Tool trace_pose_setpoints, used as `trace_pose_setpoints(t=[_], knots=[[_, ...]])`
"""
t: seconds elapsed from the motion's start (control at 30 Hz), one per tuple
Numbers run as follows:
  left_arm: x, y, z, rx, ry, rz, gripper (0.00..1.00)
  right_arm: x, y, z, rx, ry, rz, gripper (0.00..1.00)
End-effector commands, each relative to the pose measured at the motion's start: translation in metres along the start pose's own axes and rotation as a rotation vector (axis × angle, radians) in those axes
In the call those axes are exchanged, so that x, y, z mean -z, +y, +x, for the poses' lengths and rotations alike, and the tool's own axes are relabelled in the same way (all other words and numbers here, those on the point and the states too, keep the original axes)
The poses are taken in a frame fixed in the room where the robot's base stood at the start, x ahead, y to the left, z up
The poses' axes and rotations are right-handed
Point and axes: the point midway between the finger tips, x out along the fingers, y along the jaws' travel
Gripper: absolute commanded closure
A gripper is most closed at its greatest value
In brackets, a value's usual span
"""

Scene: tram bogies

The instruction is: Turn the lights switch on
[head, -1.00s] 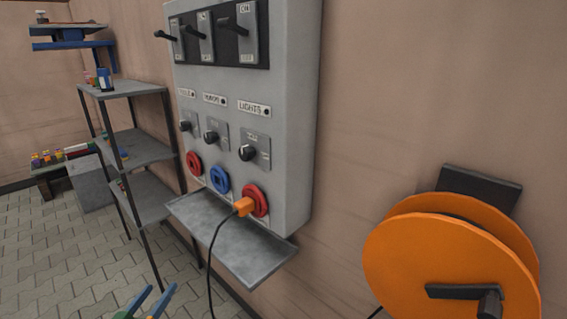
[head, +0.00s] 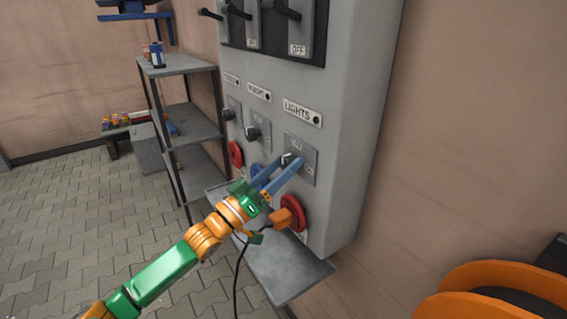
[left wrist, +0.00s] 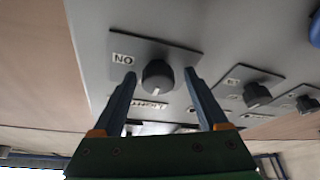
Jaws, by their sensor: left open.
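The lights switch is a dark round knob (head: 287,158) on a small grey plate (head: 307,153), under a label reading LIGHTS (head: 302,113) on the grey wall panel. In the left wrist view the same knob (left wrist: 157,75) stands between the two fingers, beside an upside-down ON mark. My left gripper (head: 289,162) has its blue fingers at this knob, partly hiding it in the head view. In the left wrist view the gripper (left wrist: 160,73) is open, one finger on each side of the knob with gaps. I cannot tell the knob's setting. My right gripper is not in view.
Below the knob, an orange plug (head: 282,218) with a black cable sits at a red socket (head: 296,210), close under my gripper. A grey ledge (head: 290,270) juts out beneath. Other knobs (head: 251,133) are to the left. An orange reel (head: 480,290) is at lower right.

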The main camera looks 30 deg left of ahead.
Motion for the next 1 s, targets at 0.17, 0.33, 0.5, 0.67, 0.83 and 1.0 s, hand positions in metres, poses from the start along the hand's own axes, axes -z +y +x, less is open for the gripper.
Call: trace_pose_setpoints(t=[0.17, 0.33, 0.5, 0.67, 0.83, 1.0], knots=[[-0.001, 0.0, 0.002, 0.001, -0.001, 0.0, 0.24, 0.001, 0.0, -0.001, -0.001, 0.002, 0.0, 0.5], [-0.001, 0.0, 0.002, 0.001, -0.001, 0.0, 0.37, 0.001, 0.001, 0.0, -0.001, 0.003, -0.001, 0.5], [-0.001, 0.0, 0.002, 0.001, -0.001, 0.0, 0.83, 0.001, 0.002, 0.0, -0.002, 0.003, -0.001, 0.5], [-0.001, 0.0, 0.002, 0.001, -0.001, 0.001, 1.0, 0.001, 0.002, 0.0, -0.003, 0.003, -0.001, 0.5], [-0.002, -0.001, 0.002, -0.008, -0.001, 0.022, 1.0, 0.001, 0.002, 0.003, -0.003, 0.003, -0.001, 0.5], [-0.003, -0.002, 0.001, -0.037, -0.001, 0.094, 1.0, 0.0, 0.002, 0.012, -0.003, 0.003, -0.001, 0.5]])
